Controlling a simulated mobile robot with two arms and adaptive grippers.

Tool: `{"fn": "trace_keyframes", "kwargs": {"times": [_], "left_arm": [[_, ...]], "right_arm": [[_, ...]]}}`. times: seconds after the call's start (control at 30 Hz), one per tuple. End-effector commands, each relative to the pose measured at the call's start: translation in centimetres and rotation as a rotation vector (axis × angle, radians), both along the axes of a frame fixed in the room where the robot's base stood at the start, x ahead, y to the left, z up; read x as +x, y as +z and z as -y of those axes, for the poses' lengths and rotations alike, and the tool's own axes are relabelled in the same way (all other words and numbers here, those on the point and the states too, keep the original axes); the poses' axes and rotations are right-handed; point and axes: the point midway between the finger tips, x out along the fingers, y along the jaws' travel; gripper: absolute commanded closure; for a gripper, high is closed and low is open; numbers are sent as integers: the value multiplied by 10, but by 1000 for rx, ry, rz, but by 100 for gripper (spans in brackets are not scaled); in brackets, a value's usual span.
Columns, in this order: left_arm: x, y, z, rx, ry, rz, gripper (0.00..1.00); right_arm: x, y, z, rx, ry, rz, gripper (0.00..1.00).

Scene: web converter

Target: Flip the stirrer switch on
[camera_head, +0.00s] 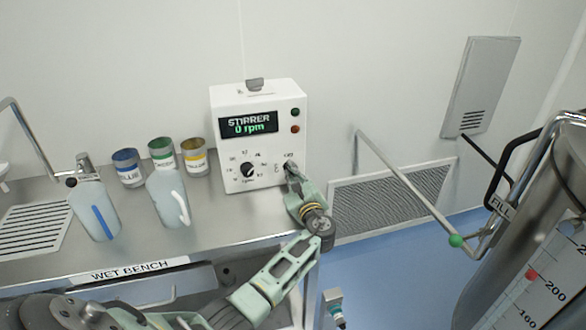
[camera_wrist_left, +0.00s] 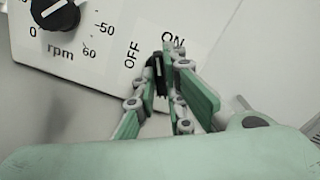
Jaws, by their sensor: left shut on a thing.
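The stirrer (camera_head: 258,135) is a white box standing on the wet bench, its display reading "STIRRER 0 rpm". Its black dial (camera_head: 249,170) sits low on the front and also shows in the left wrist view (camera_wrist_left: 56,14). The small black switch (camera_wrist_left: 153,72) is between the OFF and ON labels, and its lever leans to the OFF side. My left gripper (camera_wrist_left: 158,85) is at the switch with its fingers closed around it; in the head view the gripper (camera_head: 291,170) covers the switch. My right gripper is not in view.
Blue, green and yellow cans (camera_head: 195,157) and two pale jugs (camera_head: 168,198) stand left of the stirrer on the wet bench (camera_head: 225,215). A steel tank (camera_head: 540,235) with a pipe is at the right. Blue floor lies between.

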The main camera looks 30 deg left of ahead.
Motion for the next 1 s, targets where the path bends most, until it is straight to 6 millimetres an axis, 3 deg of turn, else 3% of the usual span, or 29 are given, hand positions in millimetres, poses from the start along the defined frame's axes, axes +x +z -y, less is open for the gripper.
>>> {"fn": "trace_keyframes", "kwargs": {"times": [0.03,0.4,1.0], "left_arm": [[-1,1,0,29,1,-42,100],[-1,0,0,227,0,-274,100],[-1,-4,1,350,-2,-418,100]], "right_arm": [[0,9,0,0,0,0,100],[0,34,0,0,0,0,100],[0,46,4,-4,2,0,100]]}}
